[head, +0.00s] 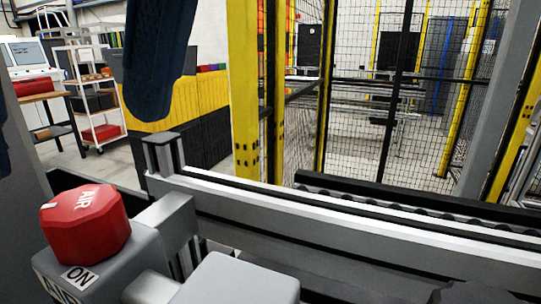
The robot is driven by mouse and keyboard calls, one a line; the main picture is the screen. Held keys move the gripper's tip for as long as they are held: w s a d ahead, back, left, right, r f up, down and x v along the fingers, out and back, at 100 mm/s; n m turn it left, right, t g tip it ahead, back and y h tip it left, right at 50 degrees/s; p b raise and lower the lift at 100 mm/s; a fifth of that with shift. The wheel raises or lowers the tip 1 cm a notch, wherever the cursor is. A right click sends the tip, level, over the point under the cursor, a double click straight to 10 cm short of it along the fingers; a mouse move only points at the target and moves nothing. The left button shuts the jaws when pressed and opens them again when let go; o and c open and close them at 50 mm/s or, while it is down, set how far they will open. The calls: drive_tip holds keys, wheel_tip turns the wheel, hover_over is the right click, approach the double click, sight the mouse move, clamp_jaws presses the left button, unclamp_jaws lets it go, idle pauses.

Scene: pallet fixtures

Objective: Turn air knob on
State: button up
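The red air knob (87,228) sits on top of a grey valve box (125,262) at the lower left. It has white AIR lettering on its top and a short white mark on its left edge. Nothing touches the knob. My gripper is not in view; a dark blue part that looks like my arm hangs at the upper left, above and apart from the knob.
A grey conveyor rail (330,213) runs behind the box to the right. Yellow fence posts (244,90) and black mesh stand beyond it. A shelf cart (95,95) stands at the far left. The space directly above the knob is clear.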

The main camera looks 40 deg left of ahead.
sight(83, 202)
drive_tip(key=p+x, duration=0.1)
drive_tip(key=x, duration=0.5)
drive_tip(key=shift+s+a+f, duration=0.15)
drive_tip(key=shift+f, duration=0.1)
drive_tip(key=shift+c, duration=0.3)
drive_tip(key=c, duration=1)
